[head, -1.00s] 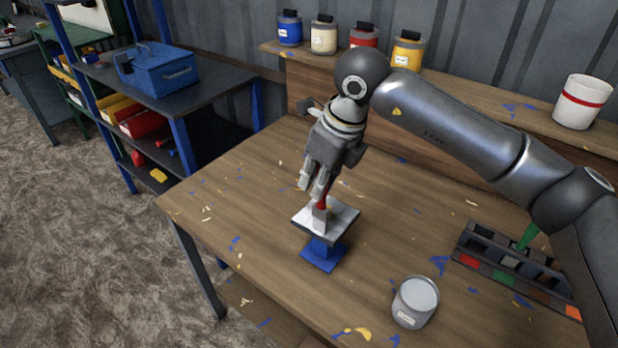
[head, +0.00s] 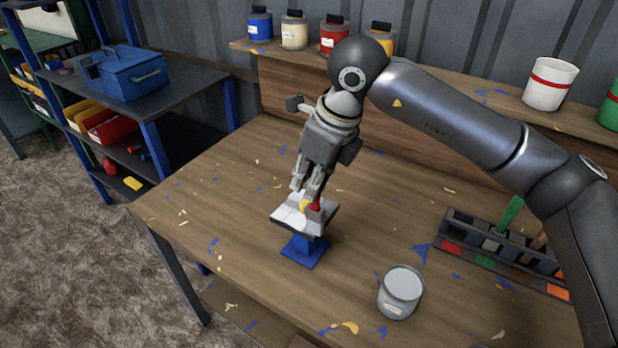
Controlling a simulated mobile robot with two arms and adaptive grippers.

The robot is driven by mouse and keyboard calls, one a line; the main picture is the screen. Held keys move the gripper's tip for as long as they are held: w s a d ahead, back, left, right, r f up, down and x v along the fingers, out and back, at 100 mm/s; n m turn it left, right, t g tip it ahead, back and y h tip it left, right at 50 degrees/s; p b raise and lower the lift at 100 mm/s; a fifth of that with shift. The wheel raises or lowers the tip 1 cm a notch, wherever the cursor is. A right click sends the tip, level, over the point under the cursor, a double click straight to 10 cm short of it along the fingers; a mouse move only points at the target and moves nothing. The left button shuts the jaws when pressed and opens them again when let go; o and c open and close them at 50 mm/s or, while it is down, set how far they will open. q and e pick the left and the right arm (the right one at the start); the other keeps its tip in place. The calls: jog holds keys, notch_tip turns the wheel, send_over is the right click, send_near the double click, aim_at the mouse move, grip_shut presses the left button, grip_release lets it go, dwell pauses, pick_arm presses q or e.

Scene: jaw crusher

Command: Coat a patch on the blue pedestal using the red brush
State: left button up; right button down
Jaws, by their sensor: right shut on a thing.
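The blue pedestal (head: 305,250) stands on the wooden table and carries a tilted, pale plate (head: 287,217). My right gripper (head: 308,192) is over the plate, shut on the red brush (head: 316,206). The brush points down at the right part of the plate, and its tip is hard to make out, so I cannot tell whether it touches. A small yellow patch (head: 303,205) shows on the plate just left of the brush. The fingers hide part of the plate's far side. My left gripper is not in view.
A grey tin (head: 400,290) stands right of the pedestal. A brush rack (head: 480,246) with a green brush (head: 510,213) is farther right. Paint jars (head: 335,38) and a white pot (head: 550,84) line the back shelf.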

jog(key=shift+r+p, duration=1.25)
jog(key=shift+r, duration=1.25)
jog(key=m+h+b, duration=0.1)
jog(key=m+b, duration=0.1)
jog(key=m, duration=0.3)
jog(key=m+h+b, duration=0.2)
jog(key=m+b, duration=0.1)
jog(key=m, duration=0.2)
jog(key=m+t+h+b, duration=0.1)
jog(key=m+b, duration=0.2)
jog(key=m, duration=0.2)
jog(key=shift+m, duration=0.4)
jog(key=shift+m+h, duration=0.4)
jog(key=shift+m, duration=0.7)
jog(key=shift+p, duration=0.3)
